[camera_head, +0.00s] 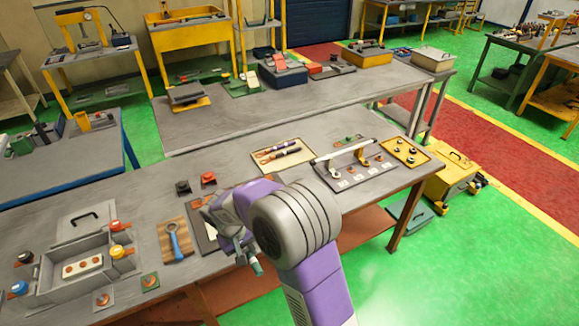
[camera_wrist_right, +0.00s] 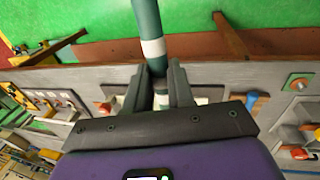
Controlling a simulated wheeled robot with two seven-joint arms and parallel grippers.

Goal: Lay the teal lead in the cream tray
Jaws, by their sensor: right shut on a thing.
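The teal lead (camera_wrist_right: 151,38) is a thick teal rod with a white band in the right wrist view. My right gripper (camera_wrist_right: 162,85) is shut on it, and the lead stands out past the fingertips. In the head view my right gripper (camera_head: 246,254) is over the front edge of the near bench, and the lead's teal tip (camera_head: 257,268) points down. A flat cream tray (camera_head: 300,149) lies farther back on the bench, right of the gripper and apart from it, with two dark slim pieces on it. My left gripper is not in view.
A wooden board with a blue-handled tool (camera_head: 174,240) lies left of my arm. A grey box (camera_head: 40,282) with coloured knobs stands at the far left. A rack with a handle (camera_head: 345,150) and a yellow plate (camera_head: 405,152) are right of the cream tray.

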